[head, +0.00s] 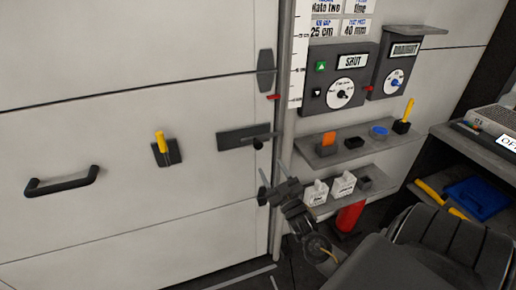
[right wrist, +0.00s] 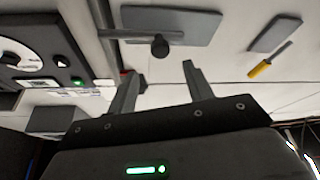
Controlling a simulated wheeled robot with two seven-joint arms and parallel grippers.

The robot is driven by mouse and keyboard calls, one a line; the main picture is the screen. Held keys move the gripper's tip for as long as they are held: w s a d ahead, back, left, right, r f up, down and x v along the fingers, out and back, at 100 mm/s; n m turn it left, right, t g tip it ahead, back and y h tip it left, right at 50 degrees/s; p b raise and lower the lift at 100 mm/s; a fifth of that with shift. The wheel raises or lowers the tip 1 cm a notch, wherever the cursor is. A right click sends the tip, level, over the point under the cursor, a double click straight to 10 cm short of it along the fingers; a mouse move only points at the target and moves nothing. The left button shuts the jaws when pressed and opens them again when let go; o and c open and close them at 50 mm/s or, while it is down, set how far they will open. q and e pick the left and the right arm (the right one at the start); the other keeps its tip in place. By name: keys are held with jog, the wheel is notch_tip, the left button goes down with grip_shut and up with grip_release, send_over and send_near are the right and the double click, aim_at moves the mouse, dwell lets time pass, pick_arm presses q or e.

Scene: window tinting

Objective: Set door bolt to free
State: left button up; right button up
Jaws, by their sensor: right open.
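The door bolt is a dark grey plate (head: 232,139) on the white panelled door, with a thin bar reaching right toward the door's edge and a round dark knob (head: 258,144). In the right wrist view the plate (right wrist: 180,24) is at the top, and the knob (right wrist: 160,47) shows in line with the gap between my fingers. My right gripper (head: 273,181) is open and empty, below and slightly right of the knob in the head view; its spread fingers (right wrist: 160,68) appear apart from the knob. My left gripper is out of view.
The door also has a black handle (head: 62,182) and a yellow-handled tool in a holder (head: 166,151). Right of the door post (head: 285,100) are two dial boxes, one labelled SHUT (head: 341,80), above shelves (head: 325,155) with small items. A dark bench (head: 455,150) stands at right.

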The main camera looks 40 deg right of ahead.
aim_at(259, 148)
jog(key=p+x, duration=0.3)
jog(key=x, duration=0.8)
grip_shut()
